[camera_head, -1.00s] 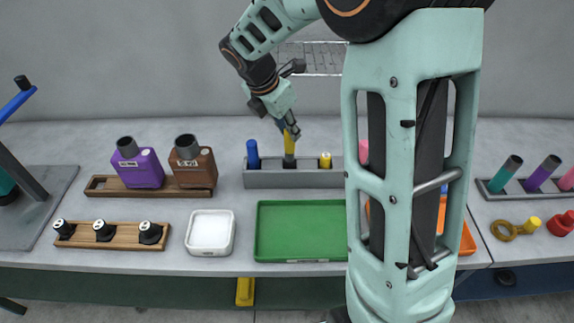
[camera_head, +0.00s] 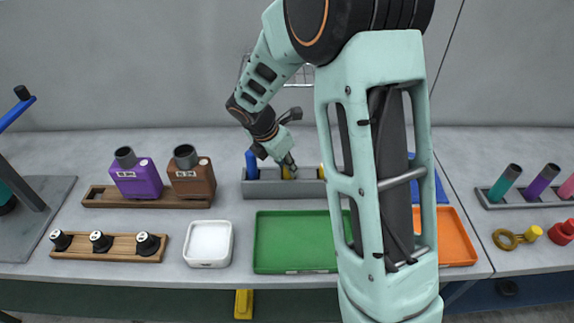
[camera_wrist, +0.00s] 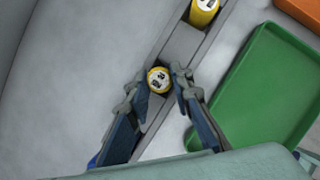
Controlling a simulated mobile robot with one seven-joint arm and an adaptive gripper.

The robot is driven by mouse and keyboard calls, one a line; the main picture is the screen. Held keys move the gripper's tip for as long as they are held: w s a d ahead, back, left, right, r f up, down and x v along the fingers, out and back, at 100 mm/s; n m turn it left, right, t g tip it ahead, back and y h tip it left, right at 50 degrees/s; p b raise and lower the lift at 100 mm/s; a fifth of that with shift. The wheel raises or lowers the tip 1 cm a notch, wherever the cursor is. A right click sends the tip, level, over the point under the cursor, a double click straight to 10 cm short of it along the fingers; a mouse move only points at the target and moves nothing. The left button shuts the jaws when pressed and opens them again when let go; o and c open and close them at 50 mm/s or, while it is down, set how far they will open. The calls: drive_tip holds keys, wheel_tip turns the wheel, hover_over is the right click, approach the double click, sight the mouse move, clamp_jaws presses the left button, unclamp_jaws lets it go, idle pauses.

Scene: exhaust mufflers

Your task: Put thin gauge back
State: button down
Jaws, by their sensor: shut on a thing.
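My gripper (camera_head: 284,164) is over the middle of the grey gauge rack (camera_head: 262,190). Its fingers are shut on a yellow gauge (camera_head: 288,173), which stands in the rack's middle place with only its upper part showing. In the wrist view, the labelled round top of this yellow gauge (camera_wrist: 159,79) is between the fingertips (camera_wrist: 158,84), in line with the rack (camera_wrist: 180,46). How deep it sits is hidden. A second yellow gauge (camera_wrist: 204,10) stands further along the rack. A blue gauge (camera_head: 251,164) stands upright at the rack's left end.
A green tray (camera_head: 290,240) lies in front of the rack, with a white tray (camera_head: 208,243) to its left and an orange tray (camera_head: 457,240) to its right. Purple (camera_head: 138,178) and brown (camera_head: 192,179) mufflers stand left of the rack. My arm hides the rack's right part.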

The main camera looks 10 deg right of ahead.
drive_tip(key=c, duration=1.7)
unclamp_jaws()
drive_tip(key=shift+f, duration=0.1)
drive_tip(key=shift+r, duration=0.5)
drive_tip(key=v, duration=1.1)
drive_tip(key=shift+s+a+r+p, duration=0.15)
drive_tip(key=shift+p, duration=0.25)
